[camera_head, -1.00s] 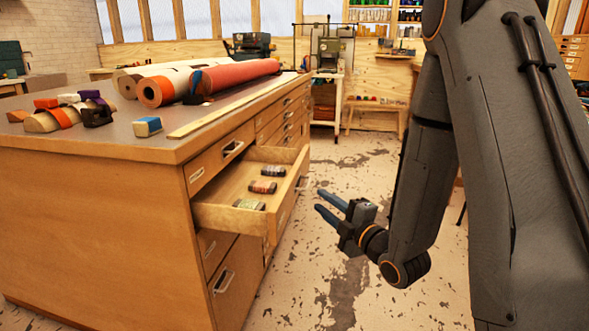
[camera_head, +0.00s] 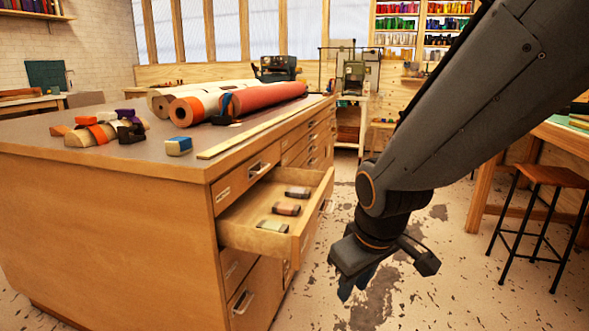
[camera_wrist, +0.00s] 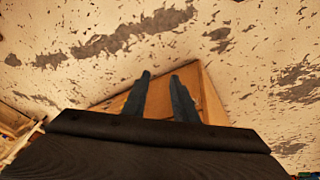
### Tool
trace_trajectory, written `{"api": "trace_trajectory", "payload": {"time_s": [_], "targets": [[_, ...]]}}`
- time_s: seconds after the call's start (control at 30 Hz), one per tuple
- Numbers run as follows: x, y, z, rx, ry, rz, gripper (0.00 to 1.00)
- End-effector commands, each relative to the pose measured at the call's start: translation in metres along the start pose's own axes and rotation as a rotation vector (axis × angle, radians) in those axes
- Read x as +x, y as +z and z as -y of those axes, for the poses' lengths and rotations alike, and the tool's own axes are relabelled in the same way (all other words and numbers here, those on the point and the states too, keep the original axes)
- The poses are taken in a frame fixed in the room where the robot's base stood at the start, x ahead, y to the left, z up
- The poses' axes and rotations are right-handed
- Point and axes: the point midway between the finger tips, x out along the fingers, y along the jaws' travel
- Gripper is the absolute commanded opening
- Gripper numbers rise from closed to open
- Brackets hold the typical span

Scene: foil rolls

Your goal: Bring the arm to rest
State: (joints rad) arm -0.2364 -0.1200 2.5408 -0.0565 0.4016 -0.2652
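My gripper (camera_head: 357,284) hangs low beside the wooden cabinet, to the right of its open drawer, pointing down over the floor. In the wrist view my gripper (camera_wrist: 160,78) shows two blue-grey fingers apart with nothing between them, so it is open and empty. The cabinet's orange-brown wood (camera_wrist: 213,100) shows behind the fingers there. The open drawer (camera_head: 262,239) holds three small foil rolls in a row: a brownish one (camera_head: 298,192), a reddish-brown one (camera_head: 287,209) and a pale greenish one (camera_head: 272,226). My arm runs from the upper right down to the gripper.
The cabinet top (camera_head: 70,133) bears large rolls (camera_head: 268,96), a long strip (camera_head: 262,130), a small blue-and-white block (camera_head: 178,146) and several coloured pieces at left. A stool (camera_head: 548,190) stands at right. Bare floor (camera_head: 440,240) lies between stool and cabinet.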

Motion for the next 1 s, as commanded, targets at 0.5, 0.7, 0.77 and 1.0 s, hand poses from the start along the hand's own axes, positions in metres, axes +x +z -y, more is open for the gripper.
{"api": "trace_trajectory", "payload": {"time_s": [0.5, 0.7, 0.77, 1.0], "targets": [[-0.075, 0.077, 0.067, 0.288, -0.130, 0.296, 0.26], [-0.089, 0.075, 0.055, 0.321, -0.116, 0.298, 0.26], [-0.094, 0.075, 0.051, 0.333, -0.112, 0.298, 0.26], [-0.122, 0.076, 0.028, 0.398, -0.089, 0.306, 0.26]]}}
